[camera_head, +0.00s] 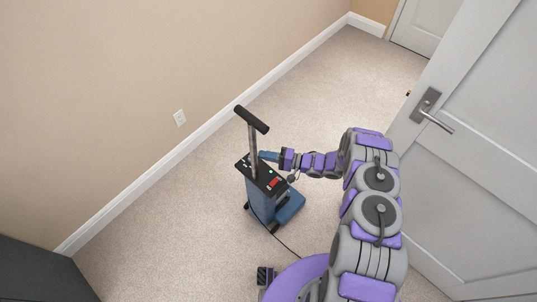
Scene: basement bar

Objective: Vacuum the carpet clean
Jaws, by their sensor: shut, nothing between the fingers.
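A blue upright vacuum (260,203) stands on the beige carpet (165,225) near the middle of the view. It has a metal pole with a black crossbar handle on top, and a dark panel with a red switch. A thin dark cord runs from it toward my body. My arm reaches from the lower right, and my gripper (279,157) is beside the vacuum's pole, just right of it and below the crossbar. The gripper is shut with nothing held. Its fingertips are small in the view, and I cannot tell whether they touch the vacuum.
A grey door (480,150) with a lever handle stands close to my arm on the right. A dark object (40,275) fills the lower left corner. Open carpet stretches toward the far door (425,25).

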